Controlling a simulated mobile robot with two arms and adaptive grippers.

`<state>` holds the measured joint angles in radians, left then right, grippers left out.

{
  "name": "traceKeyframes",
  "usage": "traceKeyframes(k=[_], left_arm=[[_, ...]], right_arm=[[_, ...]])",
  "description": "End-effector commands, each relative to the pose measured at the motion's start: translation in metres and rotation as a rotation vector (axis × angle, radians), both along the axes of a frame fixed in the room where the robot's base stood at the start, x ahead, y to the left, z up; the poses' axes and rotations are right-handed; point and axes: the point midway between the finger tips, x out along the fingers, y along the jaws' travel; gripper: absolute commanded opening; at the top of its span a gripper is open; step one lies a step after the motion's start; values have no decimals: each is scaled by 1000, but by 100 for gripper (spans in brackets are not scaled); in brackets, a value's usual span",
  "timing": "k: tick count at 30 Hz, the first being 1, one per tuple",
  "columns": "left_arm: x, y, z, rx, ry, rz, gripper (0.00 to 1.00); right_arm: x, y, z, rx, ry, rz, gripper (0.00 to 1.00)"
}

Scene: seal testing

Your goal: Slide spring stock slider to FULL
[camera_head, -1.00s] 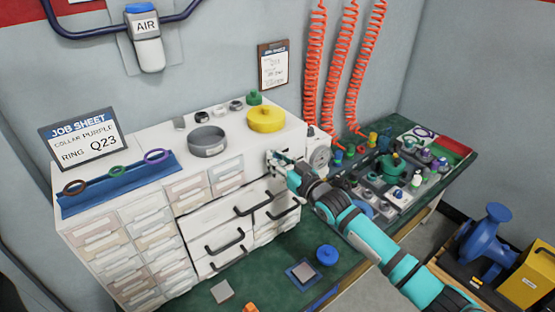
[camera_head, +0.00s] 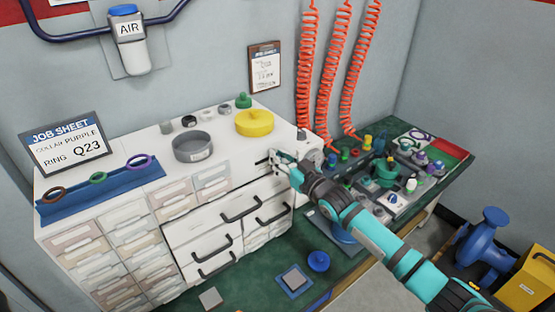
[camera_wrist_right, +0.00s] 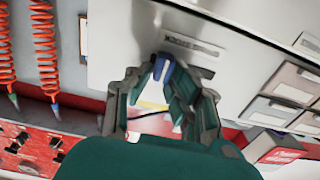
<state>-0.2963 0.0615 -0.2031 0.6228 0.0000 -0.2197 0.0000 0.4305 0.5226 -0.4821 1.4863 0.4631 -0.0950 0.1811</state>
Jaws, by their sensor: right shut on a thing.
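The spring stock slider shows as a small blue knob (camera_wrist_right: 163,68) on the pale cabinet face in the right wrist view. A dark label (camera_wrist_right: 193,47) beside it is too blurred to read. My right gripper (camera_wrist_right: 160,76) is shut on the knob, with a finger on either side. In the head view my right gripper (camera_head: 278,160) is at the upper right of the front of the white cabinet (camera_head: 228,183), near its right corner. The slider is hidden there by the gripper. The slider's end marks cannot be read. My left gripper is not in view.
Dark drawer handles (camera_head: 240,211) stick out below the gripper. A yellow lid (camera_head: 254,122) and a grey ring (camera_head: 193,147) stand on the cabinet top. A blue round part (camera_head: 318,261) lies on the green bench. Red coiled hoses (camera_head: 328,80) hang behind, right of the cabinet.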

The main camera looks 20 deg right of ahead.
Motion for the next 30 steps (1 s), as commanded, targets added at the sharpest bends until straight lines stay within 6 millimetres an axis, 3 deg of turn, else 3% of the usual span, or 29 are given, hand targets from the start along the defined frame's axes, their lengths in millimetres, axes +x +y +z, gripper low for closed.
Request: traceKeyframes(k=[3,4,9,20,30], left_arm=[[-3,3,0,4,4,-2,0],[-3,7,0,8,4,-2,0],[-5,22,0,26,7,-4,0],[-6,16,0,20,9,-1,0],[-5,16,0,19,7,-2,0]], right_arm=[[2,-7,2,-9,-3,-11,0],[2,-7,2,-9,-4,-10,22],[1,-5,2,-7,-4,-8,40],[-8,-6,0,-5,-2,-4,40],[-73,-31,0,-8,0,-5,40]])
